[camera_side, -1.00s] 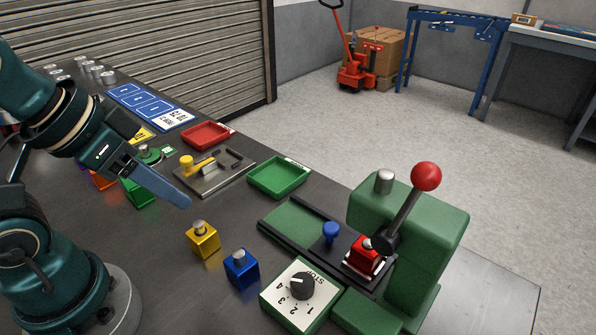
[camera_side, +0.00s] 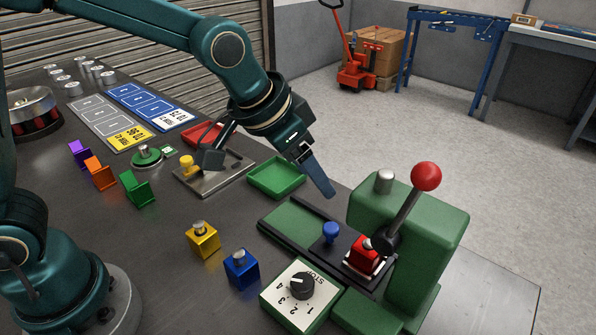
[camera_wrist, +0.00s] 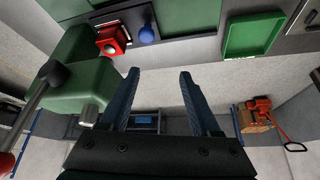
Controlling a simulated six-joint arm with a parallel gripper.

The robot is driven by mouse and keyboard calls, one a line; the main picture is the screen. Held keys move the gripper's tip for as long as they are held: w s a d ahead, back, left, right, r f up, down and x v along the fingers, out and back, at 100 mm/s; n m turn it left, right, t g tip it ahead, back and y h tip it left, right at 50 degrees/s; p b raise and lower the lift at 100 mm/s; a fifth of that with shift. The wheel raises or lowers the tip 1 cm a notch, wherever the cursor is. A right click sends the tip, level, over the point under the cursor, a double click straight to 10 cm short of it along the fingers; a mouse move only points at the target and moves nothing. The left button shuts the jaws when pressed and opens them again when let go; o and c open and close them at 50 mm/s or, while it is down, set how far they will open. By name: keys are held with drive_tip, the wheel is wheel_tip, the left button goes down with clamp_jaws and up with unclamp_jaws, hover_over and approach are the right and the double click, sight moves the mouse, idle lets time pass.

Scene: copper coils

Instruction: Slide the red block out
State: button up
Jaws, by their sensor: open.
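The red block (camera_side: 363,254) with a metal knob on top sits on a white-edged plate at the right end of a dark slide track (camera_side: 290,229), under the green lever press (camera_side: 408,225). A blue knob (camera_side: 331,231) stands on the track just left of the block. The red block also shows at the upper left of the wrist view (camera_wrist: 112,39), with the blue knob (camera_wrist: 146,34) beside it. My gripper (camera_side: 330,192) is open and empty, in the air above and behind the track. Its two fingers (camera_wrist: 155,90) show apart in the wrist view.
The press's red-balled lever (camera_side: 426,177) rises beside the block. A dial box (camera_side: 301,294), blue block (camera_side: 241,268) and yellow block (camera_side: 202,239) stand in front. A green tray (camera_side: 277,177) and red tray (camera_side: 205,134) lie behind.

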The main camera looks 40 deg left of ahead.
drive_tip(key=g, duration=0.2)
hover_over(330, 227)
drive_tip(key=s, duration=0.2)
drive_tip(key=shift+m, duration=0.4)
drive_tip(key=f, duration=0.5)
drive_tip(key=shift+s+a, duration=0.1)
drive_tip(key=shift+a, duration=0.3)
drive_tip(key=shift+x, duration=2.25)
drive_tip(key=shift+t, duration=0.3)
clamp_jaws()
